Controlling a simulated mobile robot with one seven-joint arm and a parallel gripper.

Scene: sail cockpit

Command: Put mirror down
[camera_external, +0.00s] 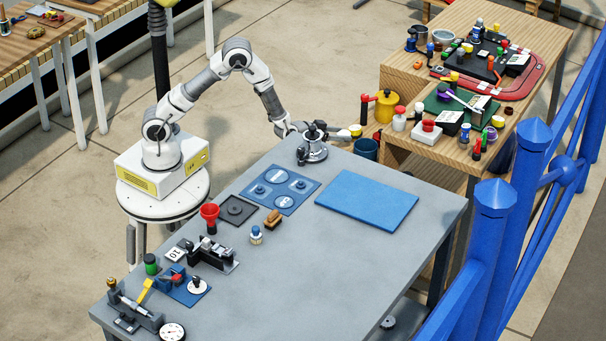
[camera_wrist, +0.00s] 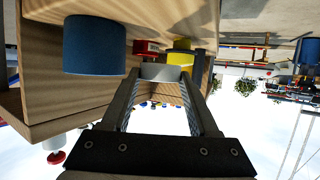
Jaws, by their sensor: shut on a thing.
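My gripper (camera_external: 328,132) reaches out level over the far edge of the grey table, pointing right. In the wrist view its two dark fingers (camera_wrist: 163,88) are shut on a small pale grey rounded piece (camera_wrist: 163,72), which I take to be the mirror. In the outside view a pale piece with a yellow end (camera_external: 354,130) shows at the gripper's tip, but I cannot tell whether the yellow belongs to it. No reflecting face is clearly visible. The held piece appears raised, clear of the table.
A round metal stand (camera_external: 313,153) is under the gripper. A blue mat (camera_external: 368,200) lies bare on the grey table (camera_external: 340,265). A blue cup (camera_external: 366,149) is close by; it also shows in the wrist view (camera_wrist: 94,45). The wooden bench (camera_external: 400,80) is crowded.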

